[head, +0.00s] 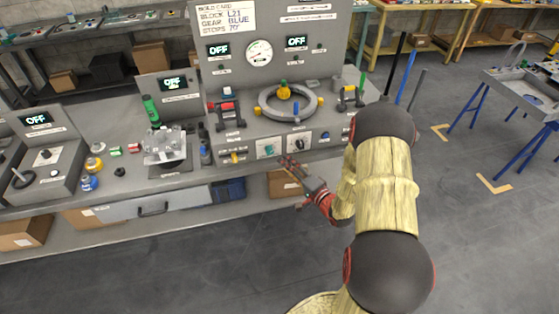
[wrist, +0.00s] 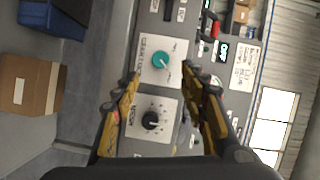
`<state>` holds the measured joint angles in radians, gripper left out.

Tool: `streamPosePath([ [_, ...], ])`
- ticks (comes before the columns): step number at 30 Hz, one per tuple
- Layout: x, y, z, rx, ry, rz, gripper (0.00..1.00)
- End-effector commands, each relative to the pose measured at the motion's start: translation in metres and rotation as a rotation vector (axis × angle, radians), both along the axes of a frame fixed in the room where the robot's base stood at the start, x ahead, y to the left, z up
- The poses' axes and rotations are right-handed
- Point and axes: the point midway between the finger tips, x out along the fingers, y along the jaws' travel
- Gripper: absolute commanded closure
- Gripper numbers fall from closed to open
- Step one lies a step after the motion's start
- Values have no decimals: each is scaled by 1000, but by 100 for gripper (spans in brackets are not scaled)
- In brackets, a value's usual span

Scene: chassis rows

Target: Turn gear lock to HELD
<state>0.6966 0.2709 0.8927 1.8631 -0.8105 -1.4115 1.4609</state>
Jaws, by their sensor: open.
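A teal knob (head: 268,149) sits on a white plate on the front of the grey bench panel. In the wrist view the teal knob (wrist: 160,60) appears between and just beyond my fingertips, and its plate label seems to read gear lock. The plate's position words are too small to read. My gripper (head: 289,163) is open and empty in front of the panel, below and right of the teal knob. In the wrist view my gripper (wrist: 161,72) has its yellow fingers spread on both sides. I see no contact with the knob.
A black knob (head: 297,136) is right of the teal one; it also shows in the wrist view (wrist: 151,120). A grey ring (head: 288,103) lies above the panel. Cardboard boxes (head: 285,184) and a blue crate (head: 229,190) sit below the bench. The floor in front is clear.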

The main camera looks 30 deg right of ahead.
Motion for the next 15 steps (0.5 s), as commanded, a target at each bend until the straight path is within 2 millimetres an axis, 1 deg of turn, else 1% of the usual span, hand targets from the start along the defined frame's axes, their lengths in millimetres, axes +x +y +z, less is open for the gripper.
streamPosePath([
  [1,-8,-2,1,1,0,-2,57],
  [3,-16,-3,1,1,0,-3,57],
  [6,-23,-3,1,1,1,0,57],
  [15,-26,-3,2,0,0,0,57],
])
